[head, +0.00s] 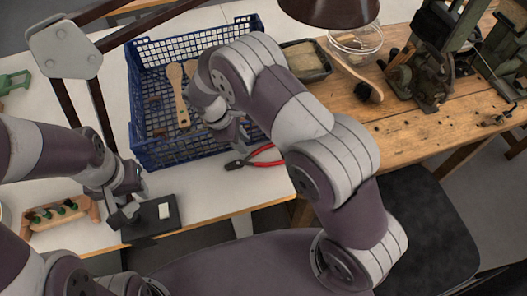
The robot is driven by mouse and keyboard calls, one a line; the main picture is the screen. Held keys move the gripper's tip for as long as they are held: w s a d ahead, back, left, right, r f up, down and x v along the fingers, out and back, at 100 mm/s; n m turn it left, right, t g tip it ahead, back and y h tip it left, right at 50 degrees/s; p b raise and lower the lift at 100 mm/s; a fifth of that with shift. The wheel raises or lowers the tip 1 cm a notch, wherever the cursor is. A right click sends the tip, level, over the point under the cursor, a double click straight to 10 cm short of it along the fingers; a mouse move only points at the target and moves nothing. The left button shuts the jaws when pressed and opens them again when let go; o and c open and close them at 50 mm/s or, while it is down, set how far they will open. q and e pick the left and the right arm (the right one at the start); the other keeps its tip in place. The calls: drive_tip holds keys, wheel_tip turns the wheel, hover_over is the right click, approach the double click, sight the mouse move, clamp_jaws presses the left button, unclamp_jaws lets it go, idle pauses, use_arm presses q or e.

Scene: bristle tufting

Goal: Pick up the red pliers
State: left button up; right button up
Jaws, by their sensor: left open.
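The red pliers (250,162) lie on the white table in front of the blue basket's right part. Their dark jaws point left and the red handles spread to the right, with the handle ends close to or behind my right arm. My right gripper (232,134) is just above the pliers in the picture, in front of the basket's near right side. Its fingers are small and partly hidden by its own wrist, and I cannot see its opening. My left gripper (126,212) is open at the left edge of a black pad, apart from the pliers.
The blue basket (150,155) holds wooden brushes or spoons (178,92). The black pad (150,219) carries a white block (164,211). A wooden holder (62,214) with green-topped items stands left. A wooden bench (420,135) with a machine is at right. A lamp shade (330,10) hangs above.

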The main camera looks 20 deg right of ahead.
sight(260, 163)
drive_tip(key=s+f, duration=0.1)
drive_tip(key=s+d+f+p, duration=0.1)
drive_tip(key=f, duration=0.1)
drive_tip(key=shift+d, duration=0.1)
drive_tip(key=shift+w+d+f, duration=0.25)
drive_tip(key=shift+f, duration=0.4)
drive_tip(key=shift+w+d+f, duration=0.25)
drive_tip(key=shift+f, duration=0.35)
drive_tip(key=p+x, duration=0.1)
drive_tip(key=x, duration=0.3)
drive_tip(key=shift+s+d+f+p, duration=0.1)
drive_tip(key=shift+s+f+p, duration=0.1)
drive_tip(key=shift+p, duration=0.15)
use_arm(q)
drive_tip(key=shift+s+a+r, duration=0.15)
drive_tip(key=shift+s+r, duration=0.05)
drive_tip(key=shift+r, duration=0.9)
use_arm(e)
drive_tip(key=shift+w+f, duration=0.1)
drive_tip(key=shift+w, duration=0.05)
drive_tip(key=c, duration=0.4)
clamp_jaws()
